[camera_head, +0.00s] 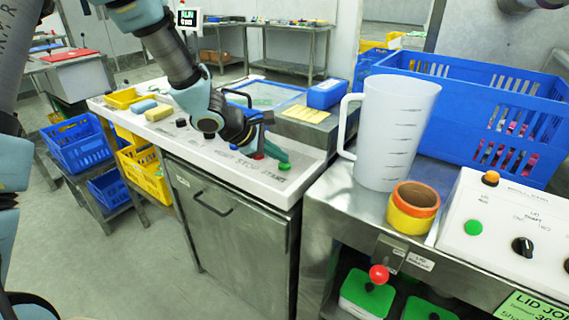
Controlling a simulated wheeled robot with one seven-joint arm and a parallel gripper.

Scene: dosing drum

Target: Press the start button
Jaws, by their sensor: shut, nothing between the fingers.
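A green button (284,166) sits on the white counter panel (310,157) in the head view, near the printed words STOP and START. A red button (258,156) is just left of it, partly hidden by my gripper. My gripper (281,155) is shut and empty. Its teal fingertips point down and right, right at the upper edge of the green button. I cannot tell whether they touch it.
A white jug (393,130), an orange-yellow ring (413,207) and a blue crate (480,110) stand on the right bench. A control box (520,236) there has another green button (473,228). A blue box (325,94) is behind the panel.

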